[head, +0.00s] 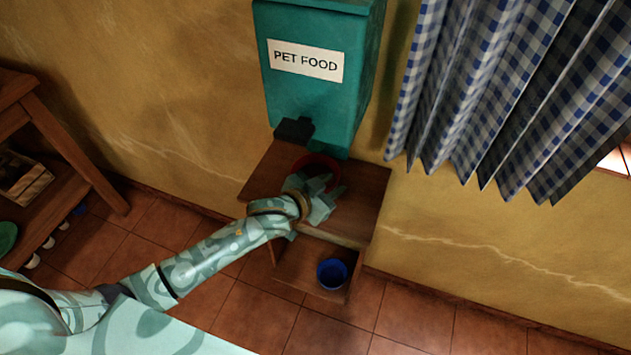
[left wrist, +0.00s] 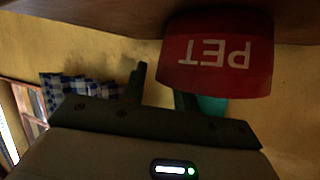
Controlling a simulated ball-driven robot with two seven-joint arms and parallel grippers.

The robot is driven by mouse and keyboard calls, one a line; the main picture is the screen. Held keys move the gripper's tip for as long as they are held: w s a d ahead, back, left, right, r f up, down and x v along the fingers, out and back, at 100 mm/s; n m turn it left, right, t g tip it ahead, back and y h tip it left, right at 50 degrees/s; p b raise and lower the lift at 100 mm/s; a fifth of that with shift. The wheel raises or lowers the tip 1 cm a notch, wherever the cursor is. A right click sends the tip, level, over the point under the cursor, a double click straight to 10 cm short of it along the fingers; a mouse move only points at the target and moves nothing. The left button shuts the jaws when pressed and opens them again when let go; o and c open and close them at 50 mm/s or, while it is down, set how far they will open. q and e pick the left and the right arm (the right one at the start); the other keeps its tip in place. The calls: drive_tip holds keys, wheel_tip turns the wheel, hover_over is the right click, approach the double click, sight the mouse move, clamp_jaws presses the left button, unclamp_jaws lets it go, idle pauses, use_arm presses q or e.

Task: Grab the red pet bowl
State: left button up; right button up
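The red pet bowl (head: 316,160) sits on top of the small wooden stand (head: 366,190), below the teal pet food dispenser (head: 318,95). My left gripper (head: 326,190) is at the bowl's near side and covers part of it in the head view. In the left wrist view the bowl (left wrist: 216,55) appears upside down with "PET" on its side. The left gripper (left wrist: 160,88) shows its two fingers apart there. One finger stands clear left of the bowl; the other's tip is hidden behind the bowl. My right gripper is not in view.
A blue bowl (head: 332,273) stands on the stand's lower shelf. A checkered curtain (head: 500,90) hangs at the right. A wooden shelf unit (head: 60,140) stands at the left. The tiled floor (head: 400,325) in front is clear.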

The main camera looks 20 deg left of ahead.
use_arm(q)
clamp_jaws()
